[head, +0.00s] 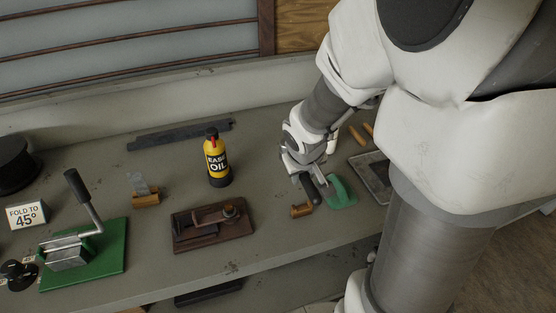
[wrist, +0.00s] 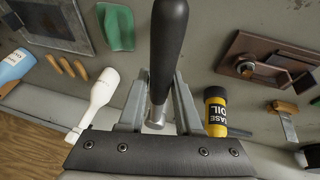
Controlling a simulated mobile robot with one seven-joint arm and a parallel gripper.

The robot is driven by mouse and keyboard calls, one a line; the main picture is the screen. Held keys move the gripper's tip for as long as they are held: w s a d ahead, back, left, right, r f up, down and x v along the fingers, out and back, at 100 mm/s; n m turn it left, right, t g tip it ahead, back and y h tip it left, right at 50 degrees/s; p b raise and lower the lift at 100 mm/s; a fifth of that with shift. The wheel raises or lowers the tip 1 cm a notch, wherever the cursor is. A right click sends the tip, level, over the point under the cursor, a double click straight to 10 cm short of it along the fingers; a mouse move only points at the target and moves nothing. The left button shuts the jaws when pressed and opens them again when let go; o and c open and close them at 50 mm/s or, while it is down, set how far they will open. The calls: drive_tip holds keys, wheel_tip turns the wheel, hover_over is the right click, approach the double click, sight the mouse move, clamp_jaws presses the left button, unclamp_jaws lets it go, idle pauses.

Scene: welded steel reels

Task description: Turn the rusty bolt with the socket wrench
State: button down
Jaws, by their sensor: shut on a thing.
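My gripper (head: 303,165) is shut on a black-handled tool (head: 311,188), which looks like the socket wrench. In the wrist view the tool's dark grip (wrist: 168,45) points away between the fingers (wrist: 156,105), and its silver metal end sits between them. I cannot make out a socket on it. The rusty bolt (head: 230,210) stands at the right end of a rusty bar on a brown plate (head: 213,241), left of my gripper. The bolt also shows at the right of the wrist view (wrist: 245,68), apart from the tool.
A green piece (head: 340,194) and a small orange-brown block (head: 301,211) lie close to the tool. A green-based lever press (head: 85,252) stands at left. A dark tray (head: 372,174) lies at right.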

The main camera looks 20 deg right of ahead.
sight(305, 179)
drive_tip(key=shift+s+a+r+p, duration=0.2)
drive_tip(key=shift+s+r+p, duration=0.05)
drive_tip(key=shift+s+r, duration=0.45)
drive_tip(key=shift+s+a+r+p, duration=0.15)
drive_tip(key=shift+s+r+p, duration=0.1)
drive_tip(key=shift+s+r, duration=0.45)
drive_tip(key=shift+s+f, duration=0.1)
drive_tip(key=shift+f, duration=0.15)
drive_tip(key=w+a+f, duration=0.7)
drive_tip(key=f, duration=0.3)
drive_tip(key=shift+w+a+m, duration=0.15)
drive_tip(key=shift+m, duration=0.25)
